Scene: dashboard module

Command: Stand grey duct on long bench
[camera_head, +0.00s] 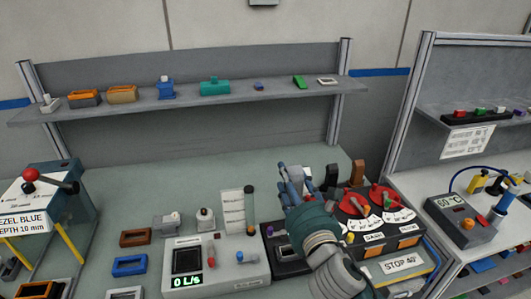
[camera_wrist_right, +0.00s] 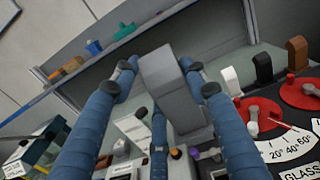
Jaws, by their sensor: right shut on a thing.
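The grey duct (camera_wrist_right: 168,85) is a blocky grey piece between the blue fingers of my right gripper (camera_wrist_right: 158,78) in the right wrist view. It is tilted in that picture, and whether its lower end touches anything cannot be told. In the head view my right gripper (camera_head: 290,180) is above the right part of the long bench (camera_head: 105,205), beside the dials; its fingers and hand mostly hide the duct there. My left gripper is not in view.
White (camera_wrist_right: 232,80), black (camera_wrist_right: 262,68) and brown (camera_wrist_right: 297,52) pieces stand in a row beside the red dials (camera_wrist_right: 298,92). A flow meter (camera_head: 215,268) and coloured frames (camera_head: 129,266) occupy the bench front. The bench's back middle is clear below the shelf (camera_head: 190,97).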

